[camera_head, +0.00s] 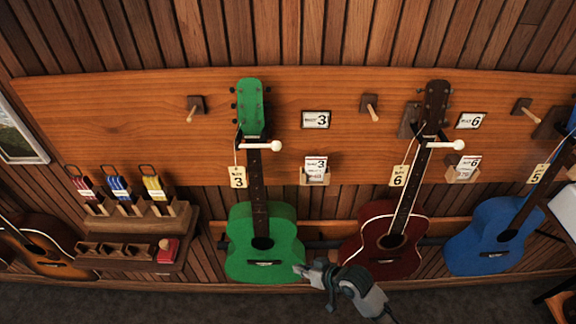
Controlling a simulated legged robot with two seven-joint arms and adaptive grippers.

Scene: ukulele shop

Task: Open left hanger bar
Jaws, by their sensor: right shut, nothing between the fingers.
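The left hanger bar (260,146) is a white rod with a round knob at its right end. It lies across the front of the green ukulele's neck, just below the headstock. The green ukulele (264,220) hangs upright on the wooden wall board. A second white bar (444,145) crosses the neck of the dark red ukulele (380,235), which hangs tilted. My right gripper (300,270) is low in front, at the lower right edge of the green body, well below the left bar. It is shut and empty; I cannot tell whether it touches the ukulele. My left gripper is out of view.
A blue ukulele (495,232) hangs at the right. Wooden pegs (190,115) and price cards (316,119) are on the board. A shelf (130,250) with coloured packets stands at the left. The wall right of the left bar's knob is clear except for cards and a peg.

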